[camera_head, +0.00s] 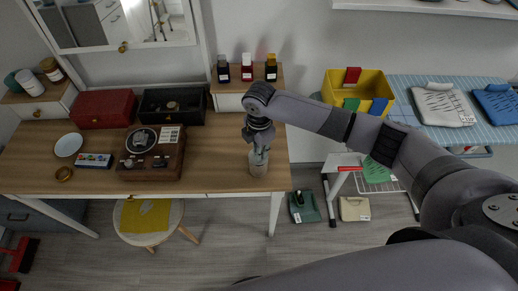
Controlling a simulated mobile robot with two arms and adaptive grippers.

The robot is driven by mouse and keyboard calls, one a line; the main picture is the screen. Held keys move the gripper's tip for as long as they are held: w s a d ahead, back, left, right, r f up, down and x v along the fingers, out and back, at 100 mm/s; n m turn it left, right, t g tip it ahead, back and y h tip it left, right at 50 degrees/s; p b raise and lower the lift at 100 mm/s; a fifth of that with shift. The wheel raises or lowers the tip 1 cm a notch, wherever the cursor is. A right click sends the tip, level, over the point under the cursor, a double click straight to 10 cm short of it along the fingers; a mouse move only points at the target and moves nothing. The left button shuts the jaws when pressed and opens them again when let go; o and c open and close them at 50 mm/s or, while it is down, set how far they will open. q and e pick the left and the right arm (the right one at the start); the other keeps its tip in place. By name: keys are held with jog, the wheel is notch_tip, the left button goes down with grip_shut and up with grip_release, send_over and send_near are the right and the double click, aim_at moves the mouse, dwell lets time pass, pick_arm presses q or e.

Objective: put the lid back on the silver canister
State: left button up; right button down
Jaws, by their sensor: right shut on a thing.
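My right gripper (259,154) points down over the right end of the wooden desk. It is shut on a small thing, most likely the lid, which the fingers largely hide. The silver canister (259,168) stands on the desk close to the right edge, directly below the gripper. At this size I cannot tell whether the lid touches the canister's rim. My left gripper is not in view.
The wooden desk (215,160) has free room left of the canister. A record player (152,153), a black box (172,105) and a red box (104,108) stand further left. Three bottles stand on a raised shelf behind. A yellow bin (342,92) is to the right.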

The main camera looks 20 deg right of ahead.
jog(key=shift+p, duration=0.7)
dwell(0.6)
jog(key=shift+f, duration=0.15)
dwell(1.0)
jog(key=shift+p, duration=0.55)
dwell(0.4)
jog(key=c, duration=1.5)
grip_release()
jog(key=o, duration=0.5)
jog(key=shift+c, duration=0.2)
